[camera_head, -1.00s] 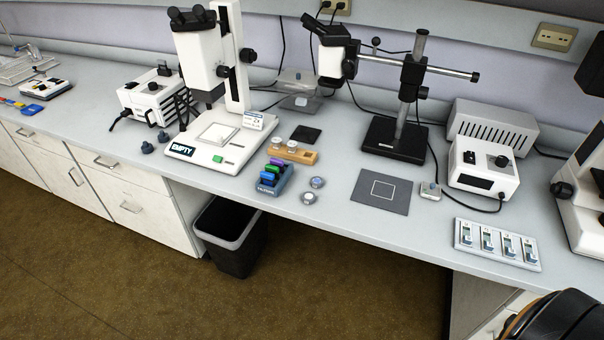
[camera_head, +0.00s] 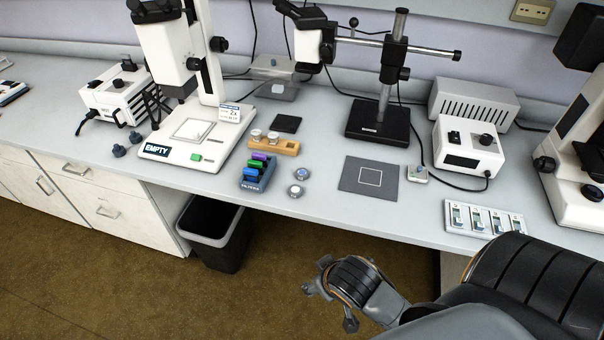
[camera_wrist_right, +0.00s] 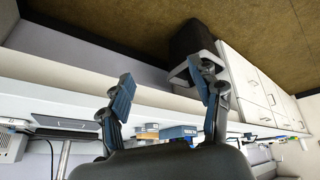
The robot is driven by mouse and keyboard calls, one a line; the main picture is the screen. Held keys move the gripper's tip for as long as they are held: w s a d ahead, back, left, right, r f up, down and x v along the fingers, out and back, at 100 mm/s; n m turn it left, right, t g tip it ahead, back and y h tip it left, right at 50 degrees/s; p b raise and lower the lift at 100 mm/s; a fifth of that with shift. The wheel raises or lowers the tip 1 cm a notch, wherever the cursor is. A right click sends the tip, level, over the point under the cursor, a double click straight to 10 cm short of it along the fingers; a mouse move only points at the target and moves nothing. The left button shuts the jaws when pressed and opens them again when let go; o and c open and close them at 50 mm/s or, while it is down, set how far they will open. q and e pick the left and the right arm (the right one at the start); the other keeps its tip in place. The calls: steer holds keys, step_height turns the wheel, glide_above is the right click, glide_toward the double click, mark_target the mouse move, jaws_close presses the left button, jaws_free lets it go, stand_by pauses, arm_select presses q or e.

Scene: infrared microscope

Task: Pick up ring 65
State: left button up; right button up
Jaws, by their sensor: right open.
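Two small round ring-like pieces lie on the bench: one with a bluish top (camera_head: 301,173) and a paler one (camera_head: 295,190) nearer the front edge. Two more small round pieces stand in the wooden holder (camera_head: 288,147). Their markings are too small to read, so I cannot tell which is ring 65. My right gripper (camera_head: 329,302) is in front of the bench, over the floor, apart from all the rings. In the right wrist view its two fingers (camera_wrist_right: 165,88) are spread and empty. My left gripper is not in view.
A blue filter rack (camera_head: 257,174) stands left of the rings, and a grey mat (camera_head: 350,180) lies to their right. The microscope with an EMPTY label (camera_head: 185,155) and a boom-stand microscope (camera_head: 378,125) stand behind. A black bin (camera_head: 212,232) sits below the bench front.

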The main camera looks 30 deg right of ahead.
steer(key=w+d+r+m+t, duration=0.1)
steer(key=w+d+r+t, duration=0.1)
steer(key=w, duration=0.3)
steer(key=w+d+r+m+t+h, duration=0.1)
steer(key=w+d+r+t, duration=0.1)
steer(key=w+d, duration=0.3)
steer(key=w+d+r+m+t+h, duration=0.1)
steer(key=w+d+r+t, duration=0.1)
steer(key=w+d+r, duration=0.1)
steer(key=shift+w+d+r, duration=0.15)
steer(key=shift+w+r, duration=0.15)
steer(key=shift+w, duration=0.4)
steer(key=shift+w+d+r, duration=0.15)
steer(key=shift+w+r, duration=0.1)
steer(key=shift+w, duration=0.4)
glide_toward(303, 173)
steer(key=shift+w+d+f+m, duration=0.15)
steer(key=shift+w+f, duration=0.1)
steer(key=shift+w, duration=0.25)
steer(key=shift+w+d+f+m, duration=0.15)
steer(key=shift+w+f, duration=0.1)
steer(key=shift+w, duration=0.25)
steer(key=shift+x, duration=2.95)
steer(key=shift+a, duration=0.1)
steer(key=shift+s, duration=0.1)
steer(key=c, duration=1)
